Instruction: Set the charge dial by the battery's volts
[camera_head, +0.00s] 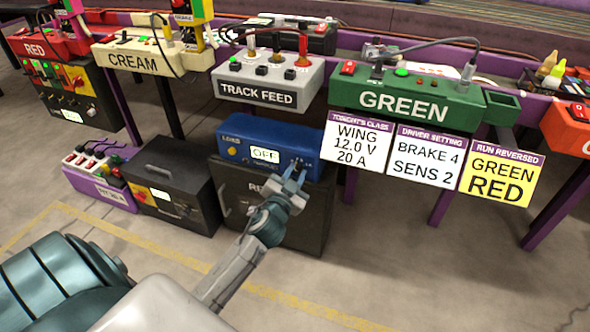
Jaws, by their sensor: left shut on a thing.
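A blue box (237,158) with a lit display reading OFF (265,155) and a small yellow round part sits on a black case (235,196) under the bench. My left gripper (292,175) reaches up from below to the right end of the blue box's front. It is shut on a small dark dial there, and its fingers hide most of the dial. A white card (356,145) under the green box reads WING, 12.0 V, 20 A. I cannot make out a battery for certain. My right gripper is not in view.
A dark case (165,185) stands left. The floor in front is clear.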

